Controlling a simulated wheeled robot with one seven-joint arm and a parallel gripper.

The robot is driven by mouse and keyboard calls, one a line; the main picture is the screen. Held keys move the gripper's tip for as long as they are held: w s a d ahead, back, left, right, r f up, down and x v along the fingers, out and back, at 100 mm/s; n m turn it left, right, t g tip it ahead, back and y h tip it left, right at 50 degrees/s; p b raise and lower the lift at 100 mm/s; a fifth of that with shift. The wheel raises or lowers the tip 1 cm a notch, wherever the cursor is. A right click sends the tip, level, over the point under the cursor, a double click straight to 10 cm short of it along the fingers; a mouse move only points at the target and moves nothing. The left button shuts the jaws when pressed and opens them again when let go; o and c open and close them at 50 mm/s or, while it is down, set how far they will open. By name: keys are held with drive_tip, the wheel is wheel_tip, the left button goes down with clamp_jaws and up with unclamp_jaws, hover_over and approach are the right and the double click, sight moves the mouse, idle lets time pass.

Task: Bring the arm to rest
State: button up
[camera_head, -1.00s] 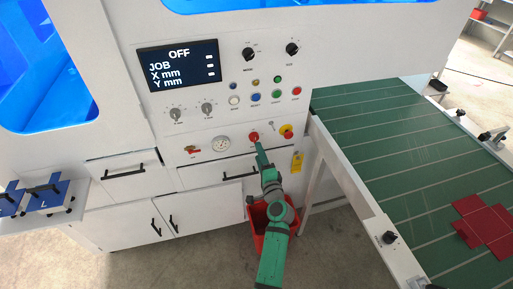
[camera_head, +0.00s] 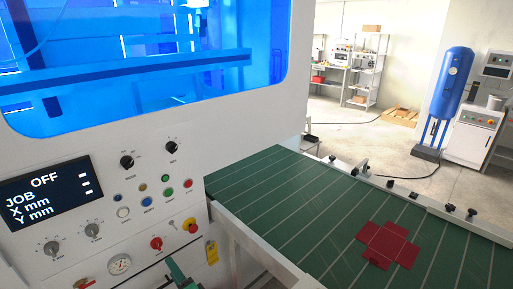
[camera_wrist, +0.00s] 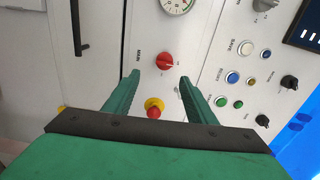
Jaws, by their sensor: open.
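My gripper (camera_wrist: 159,82) shows in the wrist view with its two green fingers spread apart and nothing between the tips. It faces the machine's front panel. The red rotary main switch (camera_wrist: 166,62) appears just beyond and between the fingertips, with a visible gap around it. The red-and-yellow emergency stop (camera_wrist: 154,110) appears between the fingers, nearer the palm. In the head view a bit of my green arm (camera_head: 178,272) shows at the bottom edge, below the red switch (camera_head: 156,243); the fingertips are hard to make out there. The display (camera_head: 45,195) reads OFF.
A green conveyor bed (camera_head: 290,215) with a red cross-shaped blank (camera_head: 388,244) lies right of the panel. Knobs and coloured buttons (camera_head: 147,202) stick out of the panel. A pressure gauge (camera_wrist: 176,4) is near the switch. A blue tank (camera_head: 452,85) stands far off on open floor.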

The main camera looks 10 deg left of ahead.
drive_tip(key=s+d+f+n+t+h, duration=0.1)
drive_tip(key=s+d+f+h, duration=0.4)
drive_tip(key=s+d, duration=0.6)
drive_tip(key=s+d+f+t+h, duration=0.1)
drive_tip(key=s+d+f+h, duration=0.3)
drive_tip(key=s+d+f, duration=0.65)
drive_tip(key=s+d+r+n+h, duration=0.2)
drive_tip(key=s+d+r+n, duration=0.1)
drive_tip(key=s+d+r, duration=0.3)
drive_tip(key=s+d+r+n+t+h, duration=0.1)
drive_tip(key=s+d+r+n+h, duration=0.1)
drive_tip(key=s+d+r, duration=0.4)
drive_tip(key=s+r+n, duration=0.1)
drive_tip(key=s+r, duration=0.3)
drive_tip(key=s, duration=0.4)
drive_tip(key=shift+s+d+n, duration=0.2)
drive_tip(key=shift+d+n, duration=0.15)
drive_tip(key=shift+n, duration=0.05)
drive_tip(key=shift+c, duration=0.6)
